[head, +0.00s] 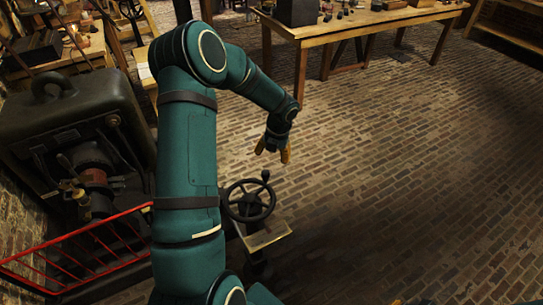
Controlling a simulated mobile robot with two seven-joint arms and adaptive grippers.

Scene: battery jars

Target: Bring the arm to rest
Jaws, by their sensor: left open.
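My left arm comes up from the bottom and bends over to the right. My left gripper (272,157) hangs from its end, with two orange fingers pointing down and spread apart. It is open and empty, over the brick floor (370,170). A sliver of what looks like my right gripper (396,302) shows at the bottom edge. Most of it is cut off, so its jaws cannot be read.
A handwheel (249,200) on a stand is below my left gripper. A dark machine (70,130) and a red rail (75,246) are at the left. A wooden table (340,27) with small items stands at the back. The floor at the right is clear.

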